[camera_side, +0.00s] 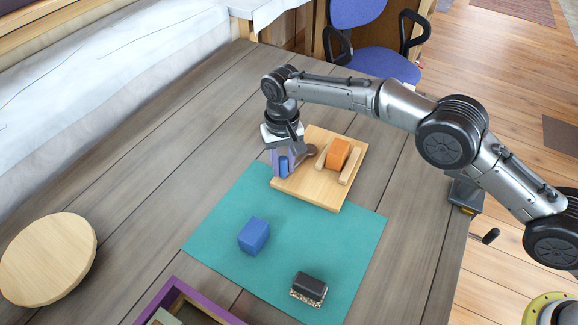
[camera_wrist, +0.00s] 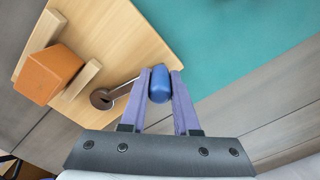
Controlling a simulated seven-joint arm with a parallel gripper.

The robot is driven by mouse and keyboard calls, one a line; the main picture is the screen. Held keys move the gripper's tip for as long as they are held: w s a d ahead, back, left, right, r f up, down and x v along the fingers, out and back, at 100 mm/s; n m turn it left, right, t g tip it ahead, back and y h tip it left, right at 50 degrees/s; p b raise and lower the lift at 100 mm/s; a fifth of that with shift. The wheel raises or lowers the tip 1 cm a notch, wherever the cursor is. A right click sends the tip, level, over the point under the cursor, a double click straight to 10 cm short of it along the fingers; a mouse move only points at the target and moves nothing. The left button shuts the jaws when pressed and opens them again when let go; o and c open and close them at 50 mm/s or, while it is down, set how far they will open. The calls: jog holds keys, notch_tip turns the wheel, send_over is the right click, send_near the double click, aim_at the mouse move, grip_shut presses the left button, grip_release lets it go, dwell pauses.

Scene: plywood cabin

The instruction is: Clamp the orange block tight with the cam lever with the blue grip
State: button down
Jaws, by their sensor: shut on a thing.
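The orange block (camera_side: 338,154) sits on a wooden board (camera_side: 311,189) between two wooden rails; it also shows in the wrist view (camera_wrist: 48,75). The cam lever has a dark round cam (camera_wrist: 101,98) on the board beside the near rail, and a thin metal arm running to a blue grip (camera_wrist: 160,84). My gripper (camera_wrist: 161,88) has purple fingers on both sides of the blue grip and is shut on it. In the side view my gripper (camera_side: 284,164) is at the board's left edge. Whether the cam touches the rail is hard to tell.
A teal mat (camera_side: 210,235) lies in front of the board, with a blue block (camera_side: 254,236) and a dark-backed brush (camera_side: 309,287) on it. A round wooden disc (camera_side: 48,260) lies at left. A purple-edged tray (camera_side: 176,291) is at the bottom. Bare table lies left of the mat.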

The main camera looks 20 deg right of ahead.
jog(key=shift+w+a+r+m, duration=0.1)
jog(key=shift+w+a+m, duration=0.35)
jog(key=shift+w+m, duration=0.5)
jog(key=shift+s, duration=0.1)
jog(key=c, duration=0.7)
grip_release()
jog(key=shift+o, duration=0.2)
